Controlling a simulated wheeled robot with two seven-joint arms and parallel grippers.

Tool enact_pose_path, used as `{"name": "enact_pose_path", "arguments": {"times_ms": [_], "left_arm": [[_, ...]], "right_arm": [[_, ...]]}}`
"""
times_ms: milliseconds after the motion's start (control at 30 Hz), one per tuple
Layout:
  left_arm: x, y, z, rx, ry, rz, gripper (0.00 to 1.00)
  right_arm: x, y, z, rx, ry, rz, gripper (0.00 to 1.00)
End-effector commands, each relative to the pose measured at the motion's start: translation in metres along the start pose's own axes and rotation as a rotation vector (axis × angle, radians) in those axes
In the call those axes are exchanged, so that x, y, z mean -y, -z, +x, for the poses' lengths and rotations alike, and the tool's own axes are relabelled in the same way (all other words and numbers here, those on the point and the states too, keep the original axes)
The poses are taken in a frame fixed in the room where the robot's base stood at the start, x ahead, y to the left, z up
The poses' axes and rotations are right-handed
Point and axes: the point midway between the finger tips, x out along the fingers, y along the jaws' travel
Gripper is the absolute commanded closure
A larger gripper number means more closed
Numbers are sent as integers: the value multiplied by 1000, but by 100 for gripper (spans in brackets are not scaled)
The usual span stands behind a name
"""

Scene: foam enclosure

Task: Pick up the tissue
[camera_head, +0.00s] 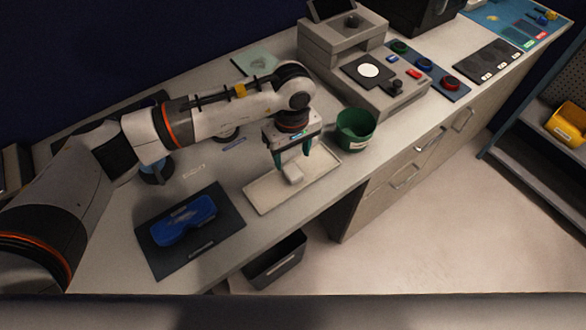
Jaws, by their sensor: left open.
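The tissue looks like a small white crumpled piece (293,173) on a pale flat tray (262,195) near the counter's front edge. My left gripper (292,161) points down over the tray with its green fingers apart. The fingertips are just above or beside the white piece, and I cannot tell if they touch it. The gripper holds nothing that I can see. My right gripper does not show.
A green cup (355,128) stands close to the right of my left gripper. Blue goggles (184,221) lie on a dark mat (225,217) at left. A grey instrument (340,60) stands behind. A dark bin (276,262) is below the counter edge.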

Motion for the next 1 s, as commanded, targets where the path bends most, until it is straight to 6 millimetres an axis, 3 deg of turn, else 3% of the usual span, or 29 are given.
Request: {"name": "enact_pose_path", "arguments": {"times_ms": [233, 400, 667, 967, 1000], "left_arm": [[-1, 6, 26, -5, -4, -2, 42], [0, 6, 48, -2, -2, -1, 42], [0, 5, 53, 0, 0, 0, 42], [0, 5, 52, 0, 0, 0, 89], [0, 5, 52, 0, 0, -1, 89]], "right_arm": [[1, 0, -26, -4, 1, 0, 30], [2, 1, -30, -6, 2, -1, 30], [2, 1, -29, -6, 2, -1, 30], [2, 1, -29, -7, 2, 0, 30], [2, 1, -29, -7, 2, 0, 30]]}}
